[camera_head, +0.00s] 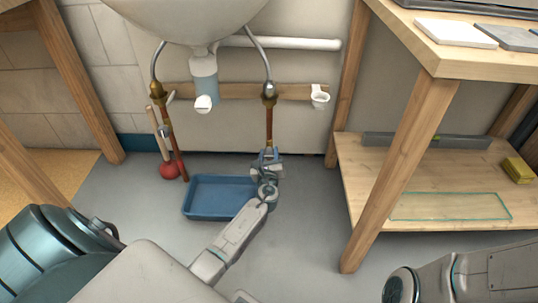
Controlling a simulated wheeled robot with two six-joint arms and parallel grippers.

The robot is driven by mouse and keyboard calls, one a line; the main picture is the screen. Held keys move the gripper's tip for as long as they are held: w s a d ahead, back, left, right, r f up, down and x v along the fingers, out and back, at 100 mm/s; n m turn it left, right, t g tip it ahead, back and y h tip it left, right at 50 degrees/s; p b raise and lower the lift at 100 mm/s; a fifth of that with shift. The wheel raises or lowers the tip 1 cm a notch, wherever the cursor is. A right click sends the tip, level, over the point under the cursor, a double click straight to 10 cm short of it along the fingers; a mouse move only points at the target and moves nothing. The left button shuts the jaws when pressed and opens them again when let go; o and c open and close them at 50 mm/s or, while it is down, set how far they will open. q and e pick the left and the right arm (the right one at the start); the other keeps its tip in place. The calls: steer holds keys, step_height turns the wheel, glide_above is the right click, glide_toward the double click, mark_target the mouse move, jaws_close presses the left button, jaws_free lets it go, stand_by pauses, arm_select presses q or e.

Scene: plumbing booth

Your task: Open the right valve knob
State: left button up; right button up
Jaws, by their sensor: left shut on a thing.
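Two brass valves sit under the white sink: the left valve (157,91) with a small grey handle and the right valve (269,93), whose knob I cannot make out. The right copper pipe (269,122) runs straight down from the right valve. My left gripper (268,155) is at the lower visible part of this pipe, well below the right valve in the picture. It is shut, and its small fingertips appear to be on the pipe; they hide the contact. My right gripper is out of view; only part of my right arm shows at the bottom right.
A blue tray (218,197) lies on the floor beside my left wrist. A wooden workbench (412,125) with a lower shelf stands on the right. A white drain trap (204,80) hangs between the valves.

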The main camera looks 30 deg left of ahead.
arm_select(q)
steer(key=n+b, duration=0.2)
steer(key=n, duration=0.1)
steer(key=shift+f+n+b, duration=0.15)
steer(key=shift+n+b, duration=0.2)
steer(key=shift+n, duration=0.05)
steer(key=n+b, duration=0.2)
steer(key=n, duration=0.1)
steer(key=shift+n, duration=0.3)
steer(key=n+b, duration=0.3)
steer(key=n, duration=0.2)
steer(key=shift+n+b, duration=1.25)
steer(key=shift+n, duration=0.95)
steer(key=shift+r, duration=0.2)
steer(key=o, duration=1)
